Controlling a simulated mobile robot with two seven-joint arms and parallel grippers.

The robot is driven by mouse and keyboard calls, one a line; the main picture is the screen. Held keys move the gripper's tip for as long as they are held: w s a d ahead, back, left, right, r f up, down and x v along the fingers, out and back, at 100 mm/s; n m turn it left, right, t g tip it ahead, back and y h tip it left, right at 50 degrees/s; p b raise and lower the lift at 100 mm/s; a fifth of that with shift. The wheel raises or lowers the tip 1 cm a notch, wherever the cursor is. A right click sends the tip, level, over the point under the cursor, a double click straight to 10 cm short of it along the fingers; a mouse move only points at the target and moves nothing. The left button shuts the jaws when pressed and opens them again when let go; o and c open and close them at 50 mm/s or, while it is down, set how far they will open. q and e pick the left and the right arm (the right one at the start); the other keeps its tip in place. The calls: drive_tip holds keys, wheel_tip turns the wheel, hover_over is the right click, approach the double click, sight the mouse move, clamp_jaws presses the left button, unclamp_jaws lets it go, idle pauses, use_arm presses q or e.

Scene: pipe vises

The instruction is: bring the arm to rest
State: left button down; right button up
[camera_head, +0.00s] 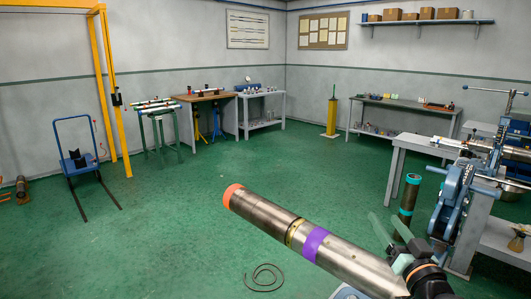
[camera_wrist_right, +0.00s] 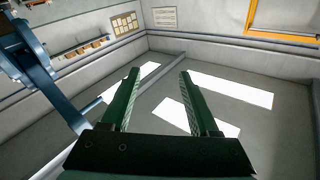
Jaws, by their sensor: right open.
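My right gripper (camera_head: 388,226) is at the lower right of the head view, with its green fingers raised beside the near end of a large steel pipe (camera_head: 340,262). In the right wrist view the two fingers (camera_wrist_right: 159,76) stand apart with nothing between them, facing the walls. The pipe has an orange end and a purple band and slants across the foreground. What supports its near end is hidden. My left gripper is out of view.
A blue vise (camera_head: 453,205) and a grey bench (camera_head: 408,142) stand at the right, near an upright dark pipe with teal ends (camera_head: 409,195). A blue cart (camera_head: 80,160) and yellow frame (camera_head: 108,90) are at left. The green floor (camera_head: 190,235) is mostly clear; a thin coil (camera_head: 264,278) lies on it.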

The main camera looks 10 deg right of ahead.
drive_tip(key=s+a+f+n+g+y, duration=0.1)
drive_tip(key=s+a+f+g, duration=0.2)
drive_tip(key=s+f, duration=0.3)
drive_tip(key=s+a+f+n+g, duration=0.2)
drive_tip(key=s+a+f+g, duration=0.1)
drive_tip(key=f, duration=0.5)
drive_tip(key=s+a+f+n+g+y, duration=0.1)
drive_tip(key=s+a+f+g, duration=0.2)
drive_tip(key=s+f, duration=0.25)
drive_tip(key=s+a+f+g+h, duration=0.1)
drive_tip(key=s+f+g, duration=0.25)
drive_tip(key=s, duration=0.55)
drive_tip(key=s+a+f+g, duration=0.1)
drive_tip(key=s+f+g, duration=0.3)
drive_tip(key=s, duration=0.5)
drive_tip(key=w+a+f+t+y, duration=0.1)
drive_tip(key=w+a+f+t, duration=0.1)
drive_tip(key=f, duration=0.4)
drive_tip(key=w+a+f+t, duration=0.2)
drive_tip(key=f+t, duration=0.2)
drive_tip(key=f, duration=0.2)
drive_tip(key=shift+w+n+y, duration=0.4)
drive_tip(key=shift+a, duration=0.1)
drive_tip(key=shift+c, duration=0.8)
drive_tip(key=shift+s+f, duration=0.1)
drive_tip(key=shift+s, duration=0.05)
